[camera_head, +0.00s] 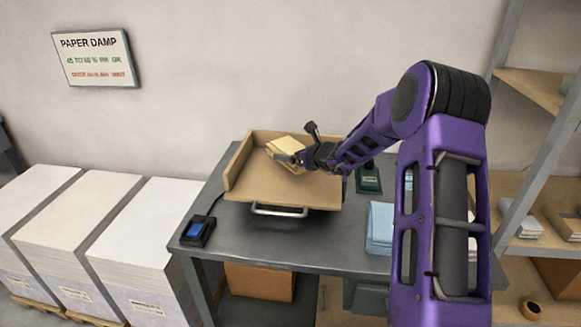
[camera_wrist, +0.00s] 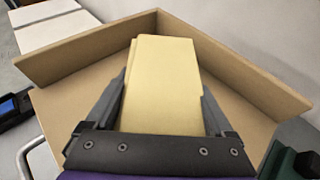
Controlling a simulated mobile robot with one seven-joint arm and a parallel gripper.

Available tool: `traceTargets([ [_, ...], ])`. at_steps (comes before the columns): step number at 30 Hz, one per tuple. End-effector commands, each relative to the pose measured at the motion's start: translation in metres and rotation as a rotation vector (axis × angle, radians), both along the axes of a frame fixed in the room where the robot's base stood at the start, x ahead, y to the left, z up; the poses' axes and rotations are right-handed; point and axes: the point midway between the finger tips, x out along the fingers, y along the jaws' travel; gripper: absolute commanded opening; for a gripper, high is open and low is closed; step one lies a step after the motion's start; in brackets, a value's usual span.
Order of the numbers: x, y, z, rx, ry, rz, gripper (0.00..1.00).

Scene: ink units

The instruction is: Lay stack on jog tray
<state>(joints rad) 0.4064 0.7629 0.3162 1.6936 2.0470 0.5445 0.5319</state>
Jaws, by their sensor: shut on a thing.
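The stack (camera_head: 285,146) is a cream-yellow block of sheets, held over the jog tray near its back wall. It also shows in the wrist view (camera_wrist: 162,80), between the two fingers. The jog tray (camera_head: 275,191) is a tan board with raised walls at its back and left and a metal handle at the front; its walls also show in the wrist view (camera_wrist: 235,70). My gripper (camera_head: 293,157) is shut on the stack, with one finger on each side of it. I cannot tell whether the stack touches the tray floor.
The tray stands on a dark grey table (camera_head: 330,247). A small device with a blue screen (camera_head: 198,231) lies at the table's left, blue cloths (camera_head: 381,228) at the right, a dark green device (camera_head: 368,180) behind. Large paper piles (camera_head: 150,235) stand left; shelves (camera_head: 540,200) stand right.

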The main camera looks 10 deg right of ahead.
Motion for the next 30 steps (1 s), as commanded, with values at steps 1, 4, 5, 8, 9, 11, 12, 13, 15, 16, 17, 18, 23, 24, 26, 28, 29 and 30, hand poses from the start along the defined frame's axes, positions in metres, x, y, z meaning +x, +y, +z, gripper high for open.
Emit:
traceTargets([
  [1,0.001,0.0,-0.001,0.001,-0.003,0.0,0.01],
  [4,0.0,0.0,-0.011,0.001,-0.002,0.0,0.01],
  [5,0.0,0.0,-0.015,0.001,-0.001,0.001,0.01],
  [8,0.0,0.001,-0.03,0.002,0.0,0.001,0.01],
  [9,0.0,0.001,-0.035,0.001,-0.002,0.001,0.01],
  [11,0.0,0.0,-0.038,0.001,-0.003,0.0,0.01],
  [12,0.0,0.0,-0.038,0.0,-0.004,0.001,0.01],
  [13,0.001,0.0,-0.038,-0.001,-0.005,0.001,0.01],
  [15,0.001,0.0,-0.037,-0.001,-0.005,0.001,0.01],
  [16,0.001,0.0,-0.037,-0.001,-0.005,0.001,0.01],
  [17,0.001,0.0,-0.037,-0.001,-0.005,0.001,0.01],
  [18,0.0,0.0,-0.038,-0.001,-0.005,0.001,0.01],
  [23,0.0,0.0,-0.041,0.0,-0.001,0.0,0.94],
  [24,0.0,0.0,-0.041,0.0,-0.001,0.0,1.0],
  [26,0.0,0.0,-0.041,-0.001,0.0,0.0,1.0],
  [28,0.0,0.0,-0.041,0.0,-0.001,0.0,1.0],
  [29,0.0,0.0,-0.041,0.0,-0.001,0.0,1.0],
  [30,0.0,0.0,-0.041,0.0,-0.001,0.0,1.0],
])
